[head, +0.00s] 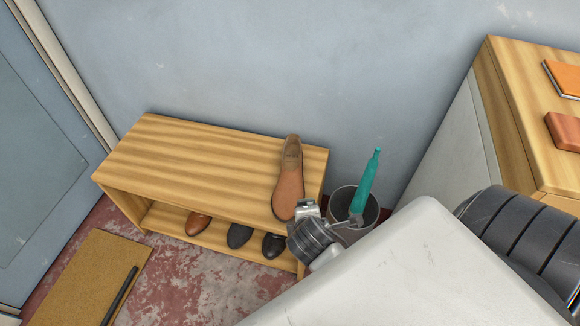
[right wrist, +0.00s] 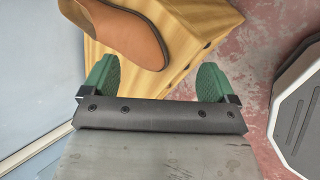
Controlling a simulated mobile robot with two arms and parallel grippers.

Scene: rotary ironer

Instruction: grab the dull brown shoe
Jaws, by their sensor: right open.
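A dull brown shoe (head: 290,180) lies on the top of the wooden bench (head: 190,150), near its right end. In the right wrist view the shoe (right wrist: 128,32) shows at the top, partly cut off by the frame edge. My right gripper (right wrist: 157,66) is open, its two green fingers apart with nothing between them. The shoe is beyond the fingertips, nearer the left finger, and no contact shows. In the head view my right wrist is beside the bench's right end, and its fingers cannot be made out. My left gripper is not in view.
A glossier brown shoe (head: 198,223) and dark shoes (head: 239,235) sit on the lower shelf. A bin (head: 343,200) holding a teal object (head: 367,178) stands right of the bench. A wooden-topped cabinet (head: 530,110) is at right, a mat (head: 85,280) at lower left. The bench top's left side is clear.

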